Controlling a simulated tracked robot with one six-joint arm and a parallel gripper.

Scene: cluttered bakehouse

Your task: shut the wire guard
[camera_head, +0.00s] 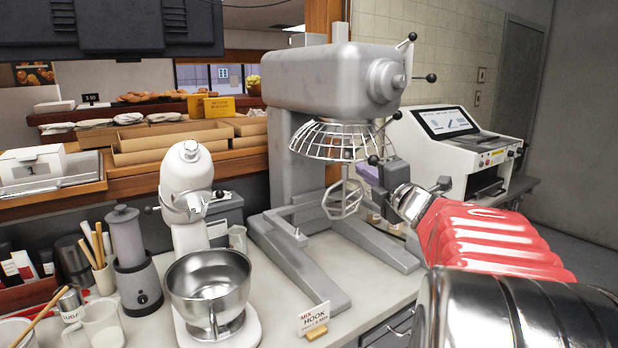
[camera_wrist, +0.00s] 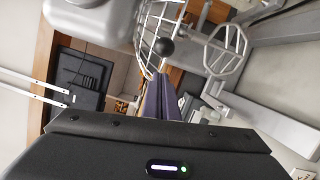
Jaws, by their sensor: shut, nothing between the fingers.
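The wire guard (camera_head: 335,140) is a curved cage of pale metal wires hanging below the head of the big grey mixer (camera_head: 335,78). It shows on the front and left of the head; its right end is partly hidden. My gripper (camera_head: 369,172), with purple fingers, is shut and empty at the guard's lower right. A black ball knob (camera_head: 373,160) is close by the fingertips. In the wrist view the knob (camera_wrist: 166,48) sits just ahead of the shut fingers (camera_wrist: 160,78), with the guard's wires (camera_wrist: 150,30) behind it. I cannot tell whether they touch.
A white stand mixer (camera_head: 188,190) with a steel bowl (camera_head: 208,280) stands on the left. A white machine with a screen (camera_head: 455,145) stands behind on the right. A small sign (camera_head: 314,318) stands at the counter's front.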

